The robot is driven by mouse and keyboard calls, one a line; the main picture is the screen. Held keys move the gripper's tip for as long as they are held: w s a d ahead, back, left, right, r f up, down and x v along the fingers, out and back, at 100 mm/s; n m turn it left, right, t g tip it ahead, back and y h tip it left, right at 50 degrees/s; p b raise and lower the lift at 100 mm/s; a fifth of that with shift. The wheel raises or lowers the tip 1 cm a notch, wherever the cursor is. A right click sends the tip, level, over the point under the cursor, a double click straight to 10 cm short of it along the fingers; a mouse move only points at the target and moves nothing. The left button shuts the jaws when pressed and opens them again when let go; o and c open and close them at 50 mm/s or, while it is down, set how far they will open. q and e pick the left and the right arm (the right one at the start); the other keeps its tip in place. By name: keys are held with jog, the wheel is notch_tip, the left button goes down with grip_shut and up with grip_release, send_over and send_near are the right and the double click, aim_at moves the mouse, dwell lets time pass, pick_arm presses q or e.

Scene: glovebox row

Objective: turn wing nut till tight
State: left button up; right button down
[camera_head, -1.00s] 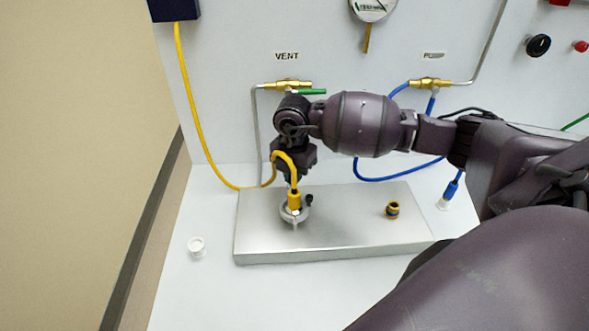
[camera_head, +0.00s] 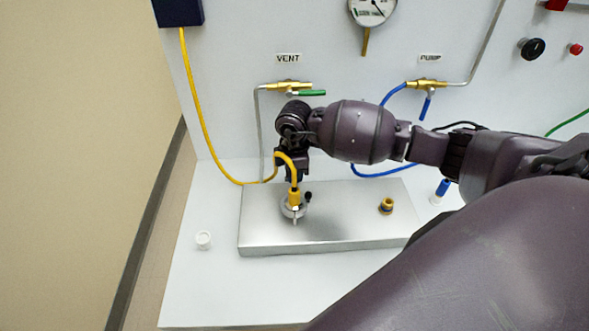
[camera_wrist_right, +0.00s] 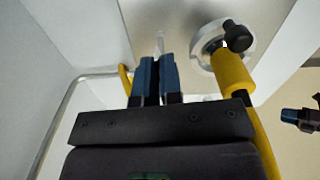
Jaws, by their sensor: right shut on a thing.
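A metal clamp ring (camera_head: 289,211) with a black knob (camera_head: 308,197) sits at the foot of the yellow hose connector (camera_head: 294,196) on the steel plate. The ring (camera_wrist_right: 200,42), knob (camera_wrist_right: 237,36) and connector (camera_wrist_right: 232,72) also show right of the fingers in the right wrist view. My right gripper (camera_wrist_right: 154,68) has its blue fingers close together on a small pale piece, the wing nut (camera_wrist_right: 160,42), of which only the tip shows. In the head view my right gripper (camera_head: 292,172) is behind the connector and hides the grip.
The steel plate (camera_head: 340,228) also carries a yellow-black fitting (camera_head: 387,206) to the right. A white cap (camera_head: 203,240) lies left of the plate. The yellow hose (camera_head: 196,105) loops close to my right gripper. The back panel (camera_head: 225,50) carries valves and a gauge.

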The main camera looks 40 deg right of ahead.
jog(key=shift+m, duration=0.7)
jog(key=c, duration=1.3)
grip_release()
notch_tip(320, 180, up, 11)
jog(key=shift+f+b, duration=0.1)
jog(key=shift+b, duration=0.2)
